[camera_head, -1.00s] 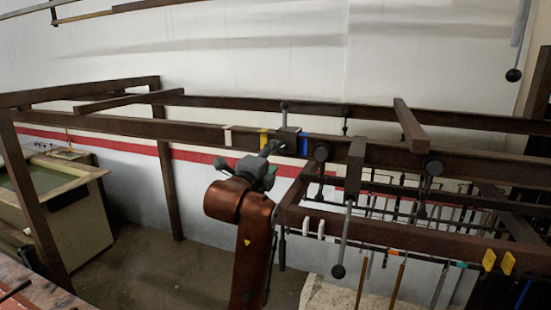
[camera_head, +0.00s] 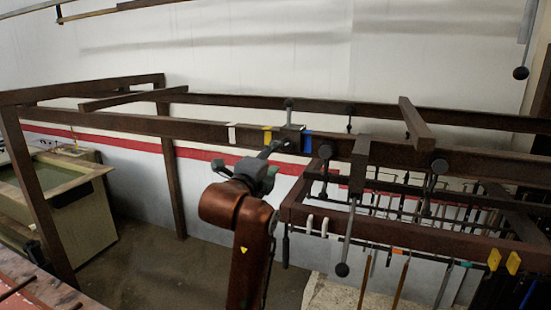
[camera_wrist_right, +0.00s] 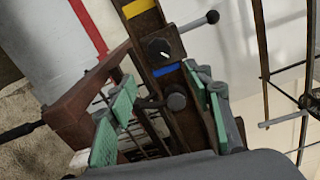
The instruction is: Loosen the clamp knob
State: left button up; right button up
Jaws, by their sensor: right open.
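The clamp (camera_head: 291,130) sits on the long brown rail (camera_head: 190,128) between a yellow and a blue band. In the right wrist view the clamp block (camera_wrist_right: 163,48) carries a round black knob (camera_wrist_right: 158,48) with a white mark, and a lever ending in a dark ball (camera_wrist_right: 212,17). My right gripper (camera_head: 247,165) is just left of and below the clamp in the head view. It is open, with green pads (camera_wrist_right: 162,82) apart and the clamp beyond the fingertips. Nothing is visibly held. My left gripper is not in view.
A grey round knob (camera_wrist_right: 176,101) on the rail shows between my fingers in the wrist view. A hanging rod with a ball (camera_head: 342,269) and a lower frame with tools (camera_head: 390,232) stand to the right. A box-like bench (camera_head: 70,200) is at left.

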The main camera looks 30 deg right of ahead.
jog(key=v, duration=1)
jog(key=shift+s+a, duration=0.25)
jog(key=shift+s, duration=0.05)
jog(key=shift+d, duration=0.1)
